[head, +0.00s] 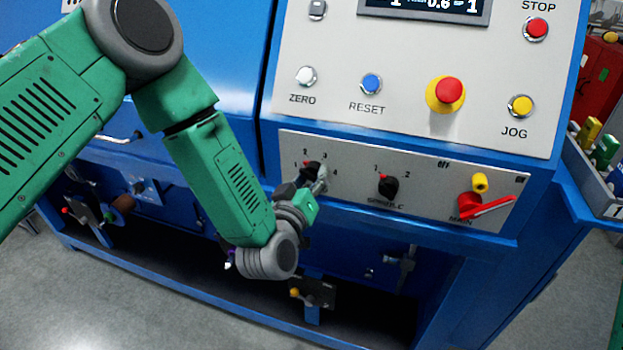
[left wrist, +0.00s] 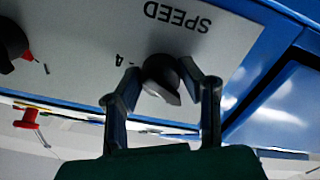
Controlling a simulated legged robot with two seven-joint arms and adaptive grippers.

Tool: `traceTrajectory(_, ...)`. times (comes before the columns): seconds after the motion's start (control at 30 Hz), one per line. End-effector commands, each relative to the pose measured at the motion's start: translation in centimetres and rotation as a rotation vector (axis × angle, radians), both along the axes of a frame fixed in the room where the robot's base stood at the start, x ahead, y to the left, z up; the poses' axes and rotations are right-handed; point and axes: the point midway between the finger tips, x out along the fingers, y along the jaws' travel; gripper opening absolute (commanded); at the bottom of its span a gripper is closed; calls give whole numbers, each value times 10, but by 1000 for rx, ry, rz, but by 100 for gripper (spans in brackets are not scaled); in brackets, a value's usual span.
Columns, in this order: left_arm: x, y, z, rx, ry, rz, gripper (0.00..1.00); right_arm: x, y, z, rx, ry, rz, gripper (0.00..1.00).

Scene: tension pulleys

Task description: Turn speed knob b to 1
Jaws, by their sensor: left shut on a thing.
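The speed knob (head: 313,169) is a black rotary knob on the grey lower panel, with marks 1 to 4 around it. In the left wrist view the knob (left wrist: 163,78) sits between the fingers, under the upside-down word SPEED. My left gripper (head: 320,183) is at this knob, shut on it, and hides part of it in the head view. A hint of red shows at the knob's upper left in the head view, near the 2; its exact setting cannot be told. My left fingers also show in the left wrist view (left wrist: 163,92). My right gripper is not in view.
A second black knob (head: 388,186) with marks 1 and 2 is just to the right. Further right is a red main switch (head: 485,205). Above are a white ZERO button (head: 306,76), a blue RESET button (head: 371,83) and a red-on-yellow button (head: 446,93).

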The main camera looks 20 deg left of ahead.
Motion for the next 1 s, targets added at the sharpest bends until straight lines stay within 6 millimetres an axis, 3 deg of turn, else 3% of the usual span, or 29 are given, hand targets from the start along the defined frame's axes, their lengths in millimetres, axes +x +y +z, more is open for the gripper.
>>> traceTrajectory(0.5,0,1,-2,-428,19,5,4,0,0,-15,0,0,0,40)
traceTrajectory(1.0,0,1,-1,-576,24,6,5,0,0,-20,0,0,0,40)
